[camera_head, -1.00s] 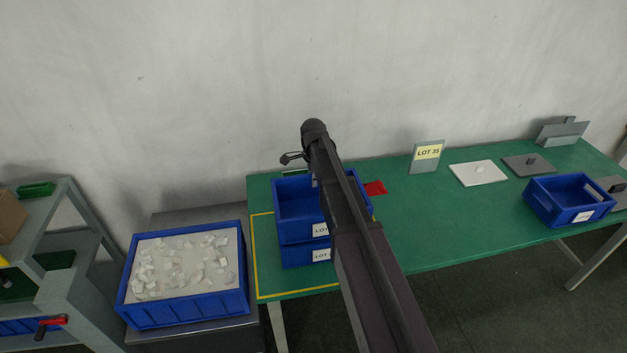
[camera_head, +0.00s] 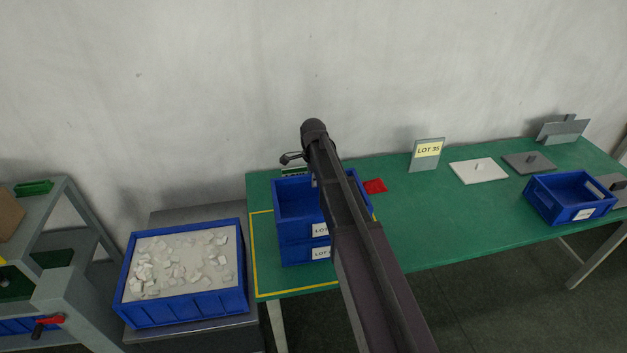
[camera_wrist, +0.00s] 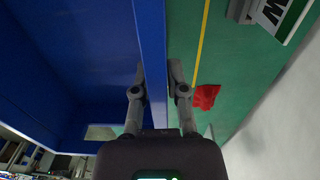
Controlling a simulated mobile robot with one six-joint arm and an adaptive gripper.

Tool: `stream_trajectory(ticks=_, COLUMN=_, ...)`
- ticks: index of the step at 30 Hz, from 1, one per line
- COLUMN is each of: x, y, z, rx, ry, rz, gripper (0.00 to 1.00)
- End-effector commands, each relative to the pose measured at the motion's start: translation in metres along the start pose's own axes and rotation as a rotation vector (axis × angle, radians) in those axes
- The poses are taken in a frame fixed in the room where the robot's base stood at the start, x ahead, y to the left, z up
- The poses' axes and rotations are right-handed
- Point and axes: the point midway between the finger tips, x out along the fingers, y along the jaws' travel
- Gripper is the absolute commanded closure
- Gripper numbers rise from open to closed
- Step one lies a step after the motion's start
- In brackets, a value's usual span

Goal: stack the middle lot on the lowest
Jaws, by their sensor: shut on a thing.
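Two blue bins with white LOT labels are one above the other at the left end of the green table. The upper bin (camera_head: 292,203) sits on or just above the lower bin (camera_head: 291,255); I cannot tell whether they fully touch. My arm hides their right part and the label numbers. In the wrist view my gripper (camera_wrist: 157,78) is shut on the wall of the upper bin (camera_wrist: 151,40), one finger on each side. A third blue bin (camera_head: 560,211) with a white label stands apart at the table's right end.
A yellow line (camera_head: 254,255) marks the table area around the stack. A red piece (camera_head: 375,186) lies just right of it. A blue crate of white pieces (camera_head: 190,313) is at left. The table's middle is clear.

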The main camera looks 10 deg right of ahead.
Motion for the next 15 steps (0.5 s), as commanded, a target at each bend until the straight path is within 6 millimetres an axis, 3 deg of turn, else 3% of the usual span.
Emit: stream_trajectory(ticks=15, x=0.008, y=-0.0001, z=0.0009, rx=-0.001, ry=0.0, rz=0.001, gripper=1.0)
